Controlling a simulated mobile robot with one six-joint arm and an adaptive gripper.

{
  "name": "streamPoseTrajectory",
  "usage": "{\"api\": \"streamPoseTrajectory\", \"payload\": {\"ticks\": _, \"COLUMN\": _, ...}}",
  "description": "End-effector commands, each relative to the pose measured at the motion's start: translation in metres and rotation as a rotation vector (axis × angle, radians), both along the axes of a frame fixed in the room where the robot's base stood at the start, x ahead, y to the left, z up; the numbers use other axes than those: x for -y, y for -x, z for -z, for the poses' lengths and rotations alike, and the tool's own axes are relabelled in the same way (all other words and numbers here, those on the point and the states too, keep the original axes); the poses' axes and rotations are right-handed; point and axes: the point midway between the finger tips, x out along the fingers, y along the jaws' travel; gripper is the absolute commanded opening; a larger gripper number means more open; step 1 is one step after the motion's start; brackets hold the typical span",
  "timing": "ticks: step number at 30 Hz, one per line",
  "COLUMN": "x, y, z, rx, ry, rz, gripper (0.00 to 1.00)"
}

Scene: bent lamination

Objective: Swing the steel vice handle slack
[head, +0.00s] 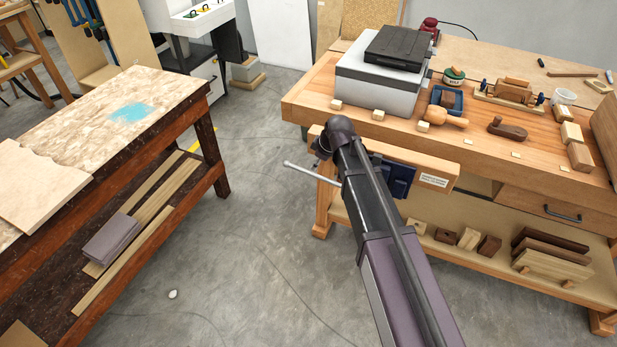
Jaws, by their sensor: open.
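The steel vice handle (310,173) is a thin bright rod with a ball at its left end. It sticks out to the left of my arm at the front of the workbench, sloping down to the right until my arm hides it. The blue vice (398,178) shows just right of my arm, below the bench top, and is partly hidden. My gripper (319,158) is at the far end of my arm, close by the handle's middle. It is open, but its fingers are mostly hidden by my wrist. I cannot tell whether it touches the handle.
The workbench (300,107) carries a grey box with a black lid (385,75), a wooden mallet (442,118), planes and blocks. A label (434,180) is on the board beside the vice. A second table (170,90) stands at left. The grey floor between them is mostly clear.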

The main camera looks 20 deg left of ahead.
Motion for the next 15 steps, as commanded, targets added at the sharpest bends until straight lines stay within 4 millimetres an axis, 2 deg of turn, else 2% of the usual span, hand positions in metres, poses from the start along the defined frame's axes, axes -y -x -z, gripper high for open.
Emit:
{"api": "streamPoseTrajectory", "payload": {"ticks": 1, "x": -0.002, "y": -0.002, "z": 0.008, "rx": 0.0, "ry": 0.0, "rz": 0.0, "gripper": 0.57}}
{"api": "streamPoseTrajectory", "payload": {"ticks": 15, "x": -0.016, "y": -0.011, "z": 0.044, "rx": 0.001, "ry": 0.0, "rz": 0.001, "gripper": 0.57}}
